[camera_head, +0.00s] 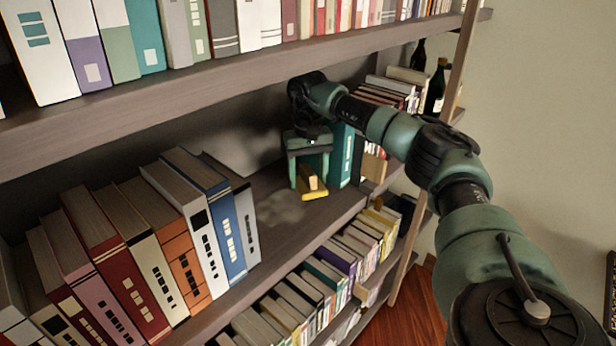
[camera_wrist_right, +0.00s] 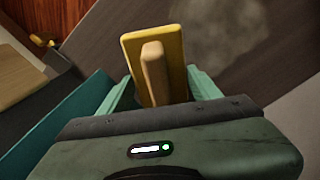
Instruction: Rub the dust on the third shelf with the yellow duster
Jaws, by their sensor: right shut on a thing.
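The yellow duster (camera_head: 314,193) has a flat yellow pad and a light wooden handle. My right gripper (camera_head: 311,178) is shut on its handle, over the shelf (camera_head: 273,192) that has dust on it. The duster fills the middle of the right wrist view (camera_wrist_right: 172,48), between the green fingers (camera_wrist_right: 163,92). The grey dust (camera_head: 282,209) lies on the shelf board just left of the duster. It also shows in the wrist view (camera_wrist_right: 225,30), right of the pad. I cannot tell whether the pad touches the board. My left gripper is not in view.
A row of leaning books (camera_head: 150,240) stands left of the dust on the same shelf. A teal book (camera_head: 343,155) stands close to the right of my gripper. The shelf above (camera_head: 190,105) is full of books, and another row (camera_head: 335,262) sits below. Dark bottles (camera_head: 436,88) stand at the far right.

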